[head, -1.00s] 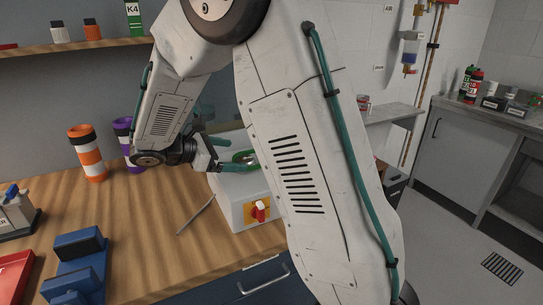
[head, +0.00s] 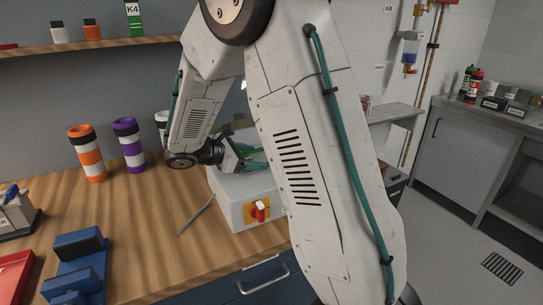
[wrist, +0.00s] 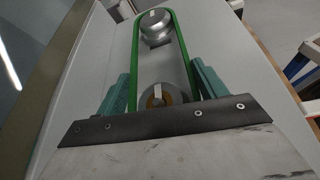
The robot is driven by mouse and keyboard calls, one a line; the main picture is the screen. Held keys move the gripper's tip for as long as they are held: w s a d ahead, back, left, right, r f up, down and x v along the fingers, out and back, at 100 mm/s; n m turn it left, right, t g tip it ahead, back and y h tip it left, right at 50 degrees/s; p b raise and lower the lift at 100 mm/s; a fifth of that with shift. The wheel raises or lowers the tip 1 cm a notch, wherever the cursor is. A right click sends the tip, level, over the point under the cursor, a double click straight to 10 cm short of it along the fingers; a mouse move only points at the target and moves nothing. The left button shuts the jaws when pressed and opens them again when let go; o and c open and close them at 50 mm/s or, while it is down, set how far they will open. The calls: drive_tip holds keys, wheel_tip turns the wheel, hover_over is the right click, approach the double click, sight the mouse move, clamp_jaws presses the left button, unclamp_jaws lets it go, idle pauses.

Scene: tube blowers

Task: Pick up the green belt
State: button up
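The green belt (wrist: 135,60) is a loop running around a silver pulley (wrist: 155,24) at the top of the wrist view and down past a second pulley (wrist: 160,95) with an orange-yellow ring. My gripper (wrist: 161,82) is open, with one teal finger outside each strand of the belt. I cannot tell whether the fingers touch it. In the head view my gripper (head: 250,156) is over the light grey machine box (head: 234,195), and my arm hides much of the belt and the pulleys.
The box has a red switch (head: 260,210) on its front. Orange-striped (head: 87,155) and purple-striped (head: 129,146) cylinders stand behind on the wooden bench (head: 150,220). A thin rod (head: 196,215) lies left of the box. Blue blocks (head: 77,265) sit at front left.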

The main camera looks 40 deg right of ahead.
drive_tip(key=shift+c, duration=1.2)
